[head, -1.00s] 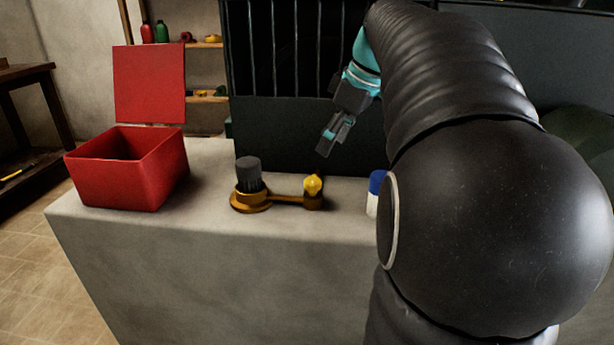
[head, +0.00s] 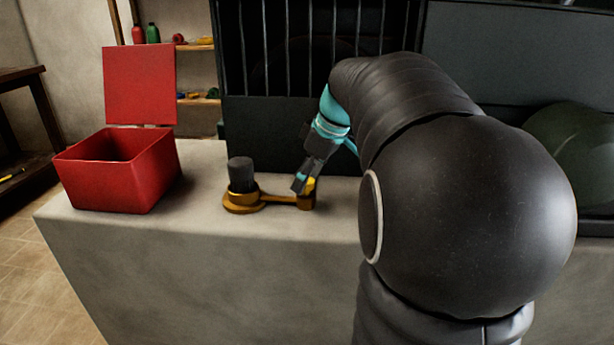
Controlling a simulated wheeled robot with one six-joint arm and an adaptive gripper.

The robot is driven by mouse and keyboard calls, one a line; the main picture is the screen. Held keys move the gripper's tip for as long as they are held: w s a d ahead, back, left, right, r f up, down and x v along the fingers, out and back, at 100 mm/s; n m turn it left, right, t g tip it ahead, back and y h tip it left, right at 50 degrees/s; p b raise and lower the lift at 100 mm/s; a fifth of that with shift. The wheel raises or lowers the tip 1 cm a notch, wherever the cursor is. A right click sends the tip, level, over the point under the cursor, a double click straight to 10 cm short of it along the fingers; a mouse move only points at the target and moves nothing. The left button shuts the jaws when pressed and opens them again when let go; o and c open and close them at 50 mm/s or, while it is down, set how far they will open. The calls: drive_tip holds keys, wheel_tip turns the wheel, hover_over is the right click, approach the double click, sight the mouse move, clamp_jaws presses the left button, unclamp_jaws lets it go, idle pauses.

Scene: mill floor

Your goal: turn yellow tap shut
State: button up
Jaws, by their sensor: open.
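The yellow tap (head: 310,185) sits at the right end of a brass-coloured fitting (head: 275,199) on the stone counter. My gripper (head: 301,186) is open and reaches down at the tap, in front of part of it. Its fingers overlap the tap's left side in the picture; I cannot tell whether they touch it. The tap's handle position is largely hidden by the fingers. A dark grey ribbed cylinder (head: 241,174) stands upright on the round left end of the fitting.
An open red box (head: 118,180) with its lid raised stands on the counter (head: 200,240) at the left. A dark barred panel (head: 300,60) rises behind the fitting. Shelves with small bottles (head: 153,33) stand further back. The counter between box and fitting is clear.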

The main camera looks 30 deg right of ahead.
drive_tip(key=c, duration=1.1)
drive_tip(key=shift+m, duration=0.3)
drive_tip(key=m+t+h, duration=0.1)
drive_tip(key=m, duration=0.2)
drive_tip(key=shift+a+m+h+b, duration=0.1)
drive_tip(key=shift+m+h+b, duration=0.2)
drive_tip(key=shift+m+b, duration=0.1)
drive_tip(key=m+h, duration=0.1)
drive_tip(key=m, duration=0.3)
drive_tip(key=shift+a+m+h, duration=0.1)
drive_tip(key=shift+m+h, duration=0.2)
drive_tip(key=shift+h, duration=0.1)
drive_tip(key=m+g+h, duration=0.1)
drive_tip(key=m, duration=0.3)
drive_tip(key=shift+a+p, duration=0.1)
drive_tip(key=shift+p, duration=0.3)
drive_tip(key=shift+w+m+g+h, duration=0.1)
drive_tip(key=shift+m+g+h, duration=0.25)
drive_tip(key=shift+m, duration=0.85)
drive_tip(key=shift+m+g+h, duration=0.25)
drive_tip(key=shift+m+h, duration=0.2)
drive_tip(key=shift+m, duration=0.75)
